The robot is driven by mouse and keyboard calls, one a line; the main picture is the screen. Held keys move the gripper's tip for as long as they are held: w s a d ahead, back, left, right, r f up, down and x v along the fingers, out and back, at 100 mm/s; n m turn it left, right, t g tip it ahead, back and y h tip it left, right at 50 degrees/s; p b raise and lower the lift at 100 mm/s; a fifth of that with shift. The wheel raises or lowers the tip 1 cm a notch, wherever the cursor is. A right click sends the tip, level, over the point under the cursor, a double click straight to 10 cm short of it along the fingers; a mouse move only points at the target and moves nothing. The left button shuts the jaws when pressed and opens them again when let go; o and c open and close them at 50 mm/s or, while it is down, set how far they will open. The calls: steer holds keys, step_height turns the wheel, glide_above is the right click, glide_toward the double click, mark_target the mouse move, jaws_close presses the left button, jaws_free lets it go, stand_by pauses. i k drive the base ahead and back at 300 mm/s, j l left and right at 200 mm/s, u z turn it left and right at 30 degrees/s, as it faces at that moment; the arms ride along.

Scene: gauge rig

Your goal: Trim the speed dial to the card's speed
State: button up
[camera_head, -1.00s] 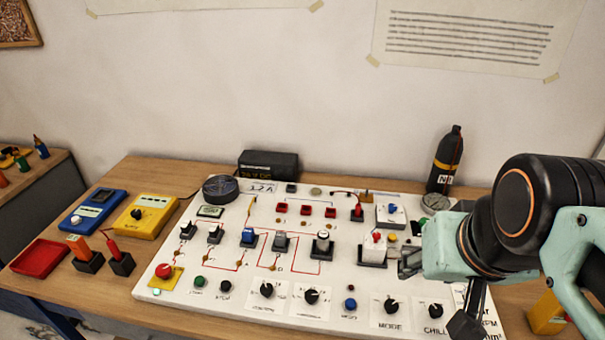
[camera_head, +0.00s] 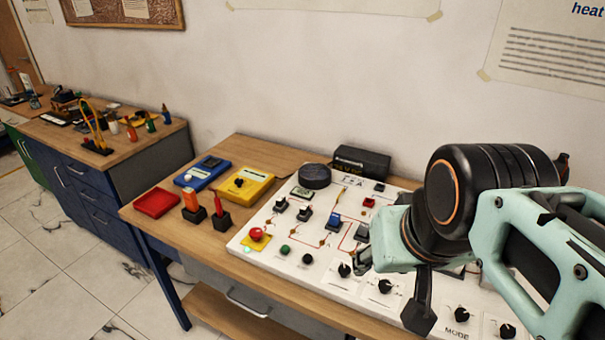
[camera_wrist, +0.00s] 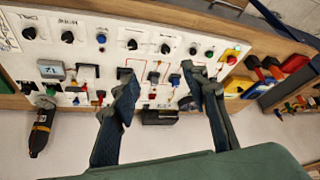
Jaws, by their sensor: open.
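The white panel (camera_head: 315,270) carries several black dials along its front edge. Two dials (camera_head: 344,270) (camera_head: 384,287) stand side by side left of one marked MODE (camera_head: 460,314). The pair also shows in the wrist view (camera_wrist: 132,44) (camera_wrist: 165,48). Their labels are too small to read, so I cannot tell which is the speed dial. A paper with writing, possibly the card (camera_wrist: 7,40), is cut off at the wrist view's left edge, unreadable. My gripper (camera_wrist: 160,75) is open and empty above the panel, its fingers wide apart. The arm hides the panel's right part in the head view.
A red emergency button (camera_head: 256,234) and a green button (camera_head: 285,250) lie left of the dials. Switches stand behind them. A black box (camera_head: 362,162) stands behind.

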mark_target(344, 270)
steer(key=z, duration=1.5)
steer(key=j+u, duration=0.3)
steer(key=k+j+u, duration=0.1)
steer(key=j+u, duration=0.2)
